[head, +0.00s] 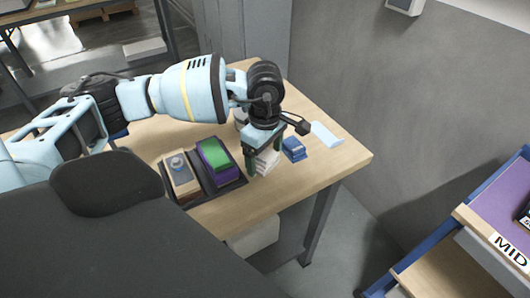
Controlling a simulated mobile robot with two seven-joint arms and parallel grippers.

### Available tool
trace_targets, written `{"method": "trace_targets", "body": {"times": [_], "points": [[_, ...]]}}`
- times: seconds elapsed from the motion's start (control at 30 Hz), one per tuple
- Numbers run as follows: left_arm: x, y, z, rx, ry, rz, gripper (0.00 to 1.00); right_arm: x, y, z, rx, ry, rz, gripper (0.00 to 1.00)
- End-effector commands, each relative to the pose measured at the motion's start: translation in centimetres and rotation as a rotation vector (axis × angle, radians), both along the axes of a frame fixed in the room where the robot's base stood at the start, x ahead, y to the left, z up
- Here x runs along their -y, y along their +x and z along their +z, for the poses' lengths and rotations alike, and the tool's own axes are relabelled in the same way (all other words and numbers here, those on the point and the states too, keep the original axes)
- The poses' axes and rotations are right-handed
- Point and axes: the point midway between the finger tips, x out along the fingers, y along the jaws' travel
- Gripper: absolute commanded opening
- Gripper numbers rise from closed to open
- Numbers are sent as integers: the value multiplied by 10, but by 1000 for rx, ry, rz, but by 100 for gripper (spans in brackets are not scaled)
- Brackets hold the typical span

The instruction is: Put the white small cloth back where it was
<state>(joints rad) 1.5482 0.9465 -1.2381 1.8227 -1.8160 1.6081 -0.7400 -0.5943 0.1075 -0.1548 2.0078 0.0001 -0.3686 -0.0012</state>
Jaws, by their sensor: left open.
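A small stack of white folded cloth (267,160) lies on the wooden table (330,168), right under my left gripper (264,164). The gripper points down, with its green-tipped fingers apart on either side of the white stack. The fingers and wrist hide part of the stack. I cannot tell whether the fingers touch it. My right gripper is not in view.
A dark tray (226,187) to the left holds a green and purple stack (215,154) and a beige stack (180,175). Blue folded cloth (293,149) and a pale blue flat piece (327,135) lie to the right. A shelf marked MID (512,250) stands lower right.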

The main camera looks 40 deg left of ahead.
Motion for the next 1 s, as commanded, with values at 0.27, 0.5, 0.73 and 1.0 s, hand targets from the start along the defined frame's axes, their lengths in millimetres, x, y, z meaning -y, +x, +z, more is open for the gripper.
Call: {"method": "trace_targets", "body": {"times": [0.27, 0.5, 0.73, 1.0], "points": [[0, 0, 8, 2, 0, 0, 85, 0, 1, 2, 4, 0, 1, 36], [0, 1, 49, 5, -2, -1, 85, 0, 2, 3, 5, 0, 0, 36], [1, 1, 93, 4, -1, -1, 85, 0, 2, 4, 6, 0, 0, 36], [0, 1, 121, 1, 0, -1, 85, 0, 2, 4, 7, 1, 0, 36]]}}
